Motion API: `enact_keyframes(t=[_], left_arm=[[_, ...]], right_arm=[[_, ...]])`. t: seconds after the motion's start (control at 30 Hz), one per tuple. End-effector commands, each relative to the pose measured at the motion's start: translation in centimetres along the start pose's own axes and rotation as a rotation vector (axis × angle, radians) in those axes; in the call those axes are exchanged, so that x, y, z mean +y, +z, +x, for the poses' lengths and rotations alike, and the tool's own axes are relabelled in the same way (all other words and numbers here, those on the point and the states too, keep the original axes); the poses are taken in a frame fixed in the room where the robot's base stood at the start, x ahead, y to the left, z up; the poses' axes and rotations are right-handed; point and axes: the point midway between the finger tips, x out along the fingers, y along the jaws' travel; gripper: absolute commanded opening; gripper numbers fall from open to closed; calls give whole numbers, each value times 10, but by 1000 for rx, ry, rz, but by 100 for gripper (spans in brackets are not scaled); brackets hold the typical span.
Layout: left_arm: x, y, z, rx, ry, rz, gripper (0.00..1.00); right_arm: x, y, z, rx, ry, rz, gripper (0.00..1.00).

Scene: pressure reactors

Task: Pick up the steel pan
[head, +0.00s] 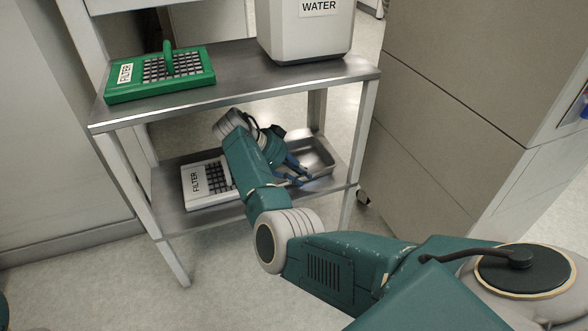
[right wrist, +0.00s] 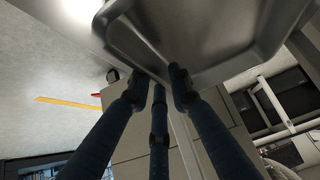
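The steel pan (head: 322,158), a shallow grey metal tray, sits at the right end of the cart's lower shelf. My right arm reaches in over this shelf. My right gripper (head: 304,178) is at the pan's left, near edge, with its blue fingers apart. In the right wrist view the fingers of this gripper (right wrist: 158,82) reach up to the pan's rim and wall (right wrist: 205,62). The fingertips overlap the rim there, and I cannot tell whether they touch it. My left gripper is out of view.
A white filter (head: 196,180) lies on the lower shelf, partly behind my arm. The upper shelf (head: 235,78) is close above and holds a green filter (head: 125,90) and a white water container (head: 305,35). A beige cabinet (head: 450,90) stands at the right.

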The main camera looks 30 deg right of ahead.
Motion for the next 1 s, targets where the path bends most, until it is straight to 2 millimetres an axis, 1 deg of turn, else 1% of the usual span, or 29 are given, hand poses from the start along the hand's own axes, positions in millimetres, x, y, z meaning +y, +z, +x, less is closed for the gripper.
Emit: enact_keyframes(t=[0.03,0.1,0.3,0.33,0.4,0.43,1.0], left_arm=[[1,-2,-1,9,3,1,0],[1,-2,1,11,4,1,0],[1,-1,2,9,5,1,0],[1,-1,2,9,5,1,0],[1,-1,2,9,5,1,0],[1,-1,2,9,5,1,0],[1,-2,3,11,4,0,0]], right_arm=[[0,1,6,0,0,0,20],[0,1,8,0,-2,0,20],[0,0,8,0,-2,0,20],[0,0,8,-1,-2,0,16],[0,0,8,0,-2,0,2],[0,0,8,0,-2,0,0],[0,-2,8,0,1,-1,0]])
